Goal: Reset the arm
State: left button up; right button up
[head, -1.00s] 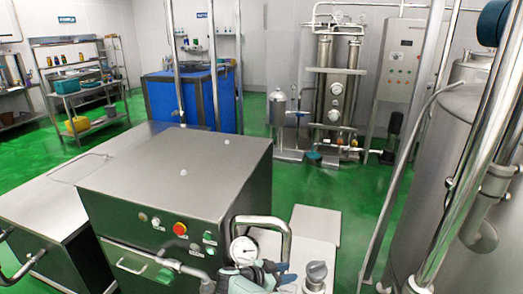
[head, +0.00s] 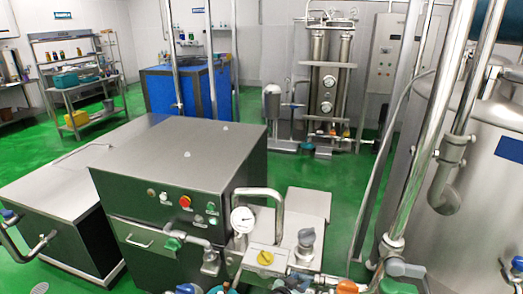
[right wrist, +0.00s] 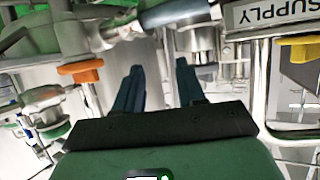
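My right gripper (head: 289,283) shows only in part at the bottom edge of the head view, low in front of the pipework. In the right wrist view its two dark teal fingers (right wrist: 158,82) stand apart with nothing between them. It is open and empty, and pipes and fittings lie beyond the fingertips. My left gripper is in neither current view. The task names no object.
A steel machine with a control panel (head: 183,202) stands at centre left. An orange handle (right wrist: 80,68) and yellow handle (right wrist: 297,48) flank the gripper. A large tank (head: 475,210) stands right.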

jog(key=s+d+f+n+g+y, duration=0.2)
jog(key=s+f+n+g+y, duration=0.35)
jog(key=s+f, duration=1.1)
jog(key=s+a+m+g+y, duration=0.1)
jog(key=s+a+g+y, duration=0.2)
jog(key=s, duration=2.3)
jog(key=g+y, duration=0.2)
jog(key=y, duration=0.1)
jog(key=shift+m+y, duration=0.35)
jog(key=shift+s, duration=0.1)
